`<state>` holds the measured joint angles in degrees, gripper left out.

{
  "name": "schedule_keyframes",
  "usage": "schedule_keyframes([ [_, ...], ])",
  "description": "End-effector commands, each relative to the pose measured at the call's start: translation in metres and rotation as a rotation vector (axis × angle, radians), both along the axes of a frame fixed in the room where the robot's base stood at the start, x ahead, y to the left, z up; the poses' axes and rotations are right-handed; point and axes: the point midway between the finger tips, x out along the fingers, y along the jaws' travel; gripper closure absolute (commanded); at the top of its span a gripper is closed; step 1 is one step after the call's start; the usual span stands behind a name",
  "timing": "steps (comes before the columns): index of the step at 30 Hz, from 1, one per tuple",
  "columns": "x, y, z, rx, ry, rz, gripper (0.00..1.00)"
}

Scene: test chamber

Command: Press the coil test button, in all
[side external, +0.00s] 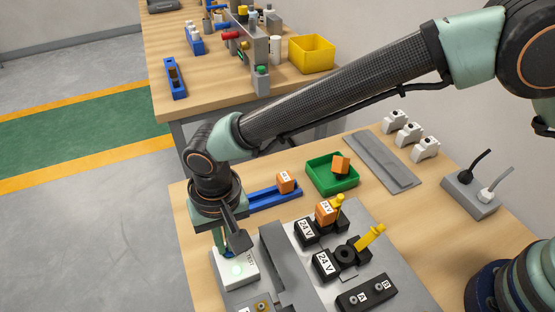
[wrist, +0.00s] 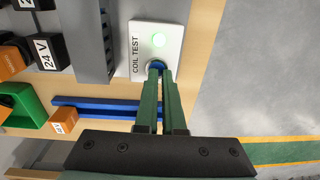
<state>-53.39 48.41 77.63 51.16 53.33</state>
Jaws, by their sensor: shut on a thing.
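The white coil test box (side external: 243,279) stands at the front left of the panel, and its label reads "COIL TEST" in the wrist view (wrist: 171,50). Its round lamp (wrist: 159,40) glows green. The blue button (wrist: 158,65) is on the box beside the lamp, mostly covered by my fingertips. My gripper (wrist: 158,72) points down at the box, with its green fingers close together on the blue button. In the side view my gripper (side external: 221,247) is at the back edge of the box, where the button is hidden.
Beside the box are a grey slotted duct (side external: 278,258) and black 24 V sockets (side external: 326,264), one bearing an orange block (side external: 325,213). Yellow levers (side external: 371,237) stick up there. Behind are a blue rail (side external: 262,197) and a green tray (side external: 318,184).

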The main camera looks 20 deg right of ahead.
Motion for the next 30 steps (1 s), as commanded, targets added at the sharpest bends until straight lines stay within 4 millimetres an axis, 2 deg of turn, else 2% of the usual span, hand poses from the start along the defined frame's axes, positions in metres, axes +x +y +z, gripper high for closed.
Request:
schedule_keyframes([
  [1,-0.003,-0.007,-0.009,-0.020,0.015,-0.003,1.00],
  [5,-0.002,-0.006,0.010,-0.014,0.010,-0.002,1.00],
  [15,0.001,-0.003,0.088,0.002,-0.002,0.000,1.00],
  [21,0.001,-0.004,0.122,0.001,-0.001,0.000,1.00],
  [25,0.001,-0.005,0.135,0.001,-0.001,0.000,1.00],
  [30,0.001,-0.005,0.140,0.000,0.000,0.000,1.00],
])
